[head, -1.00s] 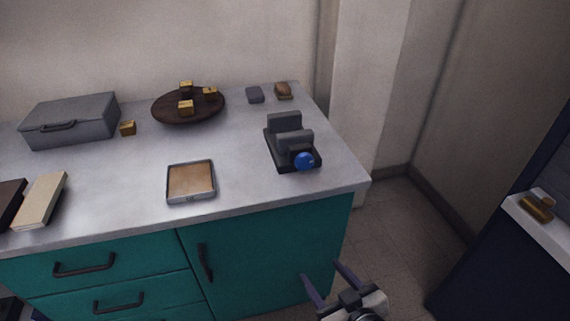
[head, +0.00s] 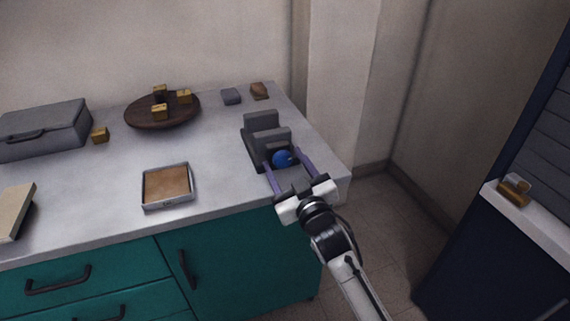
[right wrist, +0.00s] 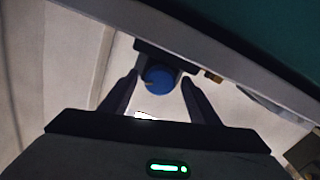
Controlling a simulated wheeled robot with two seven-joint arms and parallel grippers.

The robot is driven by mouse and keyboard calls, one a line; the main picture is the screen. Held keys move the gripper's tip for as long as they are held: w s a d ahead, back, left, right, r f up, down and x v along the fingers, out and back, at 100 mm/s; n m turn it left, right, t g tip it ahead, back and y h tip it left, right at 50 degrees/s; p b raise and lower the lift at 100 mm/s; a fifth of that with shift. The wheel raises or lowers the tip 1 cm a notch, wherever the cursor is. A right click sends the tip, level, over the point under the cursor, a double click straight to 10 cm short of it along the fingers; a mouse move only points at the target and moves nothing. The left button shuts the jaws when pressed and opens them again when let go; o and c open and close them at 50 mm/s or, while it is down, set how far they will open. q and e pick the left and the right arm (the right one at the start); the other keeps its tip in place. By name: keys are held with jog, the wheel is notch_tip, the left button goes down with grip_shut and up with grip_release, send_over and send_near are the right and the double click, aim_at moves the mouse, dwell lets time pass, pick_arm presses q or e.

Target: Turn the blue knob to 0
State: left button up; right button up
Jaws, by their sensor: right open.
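The blue knob (head: 283,159) is on the front of a dark grey device (head: 256,150) near the right front corner of the counter. In the right wrist view the blue knob (right wrist: 159,80) shows between the two fingers, with a faint pale mark on its face. My right gripper (head: 288,162) is open, its purple fingers on either side of the knob. I cannot tell whether they touch it. The right gripper also shows in the right wrist view (right wrist: 160,85). My left gripper is not in view. The scale around the knob is too small to read.
A shallow tray with a tan inside (head: 190,200) lies left of the device. A round dark board (head: 140,121) with small gold blocks and a grey case (head: 45,125) stand farther back. A grey block (head: 231,96) and a brown one (head: 260,91) lie behind the device.

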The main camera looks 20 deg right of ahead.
jog(key=shift+w, duration=0.2)
jog(key=shift+c, duration=0.3)
jog(key=c, duration=1)
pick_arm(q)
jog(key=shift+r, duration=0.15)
pick_arm(e)
jog(key=shift+n, duration=0.3)
